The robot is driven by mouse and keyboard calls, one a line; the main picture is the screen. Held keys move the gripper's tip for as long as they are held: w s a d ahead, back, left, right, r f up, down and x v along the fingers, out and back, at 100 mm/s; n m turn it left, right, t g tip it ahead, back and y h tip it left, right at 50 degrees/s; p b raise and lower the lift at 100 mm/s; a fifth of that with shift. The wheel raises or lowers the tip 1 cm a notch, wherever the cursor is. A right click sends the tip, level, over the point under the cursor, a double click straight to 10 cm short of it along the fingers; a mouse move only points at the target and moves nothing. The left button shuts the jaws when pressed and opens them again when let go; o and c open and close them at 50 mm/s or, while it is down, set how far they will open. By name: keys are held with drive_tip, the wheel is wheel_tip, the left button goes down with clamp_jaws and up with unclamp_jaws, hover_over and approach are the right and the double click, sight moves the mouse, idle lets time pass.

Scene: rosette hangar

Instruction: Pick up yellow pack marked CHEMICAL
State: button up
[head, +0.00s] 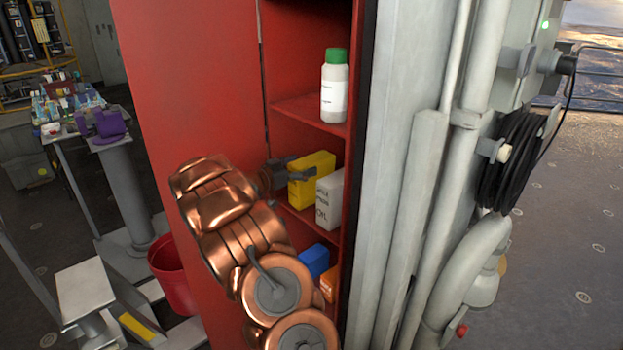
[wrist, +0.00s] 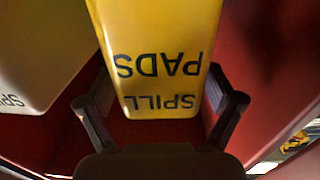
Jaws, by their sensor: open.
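A yellow pack (head: 313,182) stands on the middle shelf of the red cabinet. In the wrist view the yellow pack (wrist: 155,45) shows upside-down black lettering that reads SPILL PADS; I see no word CHEMICAL on it. My gripper (head: 288,172) is at the pack's left side in the head view. In the wrist view my gripper (wrist: 160,92) is open, with one finger on each side of the pack's lettered end. Small gaps show between fingers and pack. The rest of the pack is out of frame.
A white pack (head: 330,198) stands close beside the yellow one; it also shows in the wrist view (wrist: 45,50). A green-capped white bottle (head: 334,90) is on the shelf above. Blue (head: 315,260) and orange (head: 328,283) items are below. The red cabinet door (head: 190,90) stands open.

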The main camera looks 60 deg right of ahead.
drive_tip(key=shift+x, duration=0.9)
drive_tip(key=c, duration=1.7)
